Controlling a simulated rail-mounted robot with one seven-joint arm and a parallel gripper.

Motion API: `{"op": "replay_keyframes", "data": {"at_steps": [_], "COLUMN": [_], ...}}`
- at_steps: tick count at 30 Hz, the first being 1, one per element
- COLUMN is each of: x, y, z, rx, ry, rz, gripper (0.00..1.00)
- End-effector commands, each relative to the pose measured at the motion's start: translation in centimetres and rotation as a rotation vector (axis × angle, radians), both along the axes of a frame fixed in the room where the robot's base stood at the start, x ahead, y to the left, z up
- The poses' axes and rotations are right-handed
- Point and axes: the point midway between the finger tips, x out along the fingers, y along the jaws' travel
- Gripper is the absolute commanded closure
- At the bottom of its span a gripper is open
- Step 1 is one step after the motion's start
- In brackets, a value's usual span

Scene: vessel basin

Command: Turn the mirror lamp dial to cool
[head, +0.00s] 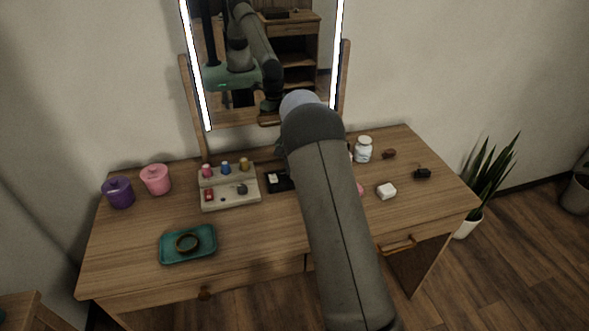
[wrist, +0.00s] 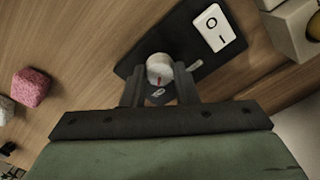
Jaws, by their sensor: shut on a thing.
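The mirror lamp dial (wrist: 159,66) is a small pale round knob with a red mark on its near side. It sits on a dark control panel (wrist: 188,34), with a small light symbol just below it in the wrist view. My gripper (wrist: 160,82) has one finger on each side of the dial and is shut on it. A white rocker switch (wrist: 212,28) marked O and I is on the same panel. In the head view the panel (head: 281,184) shows only partly; my arm hides the dial and my gripper. The lit mirror (head: 262,60) stands behind.
A stand with small bottles (head: 230,188) is left of the panel. A teal tray (head: 188,244) with a ring-shaped item, pink jar (head: 156,180) and purple jar (head: 119,193) are further left. A white bottle (head: 363,149) and white block (head: 387,191) are right. The front middle is clear.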

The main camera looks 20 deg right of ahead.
Motion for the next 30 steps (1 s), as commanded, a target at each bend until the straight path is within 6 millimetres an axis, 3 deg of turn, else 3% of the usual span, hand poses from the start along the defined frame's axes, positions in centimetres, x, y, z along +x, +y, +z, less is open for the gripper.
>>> {"op": "replay_keyframes", "data": {"at_steps": [7, 8, 9, 10, 21, 26, 30], "x": [0.1, 0.1, 0.1, 0.1, 0.1, 0.1, 0.1], "y": [0.0, 0.0, 0.0, 0.0, 0.0, 0.0, 0.0], "z": [0.1, 0.1, 0.1, 0.1, 0.7, 3.3, 6.8], "rx": [0.0, 0.0, 0.0, 0.0, 0.0, -0.001, 0.0], "ry": [-0.004, -0.004, -0.004, -0.003, -0.003, -0.007, -0.008], "rz": [0.0, 0.0, 0.0, 0.0, 0.001, 0.001, 0.0], "gripper": [0.96, 0.65, 0.54, 0.52, 0.52, 0.52, 0.52]}}
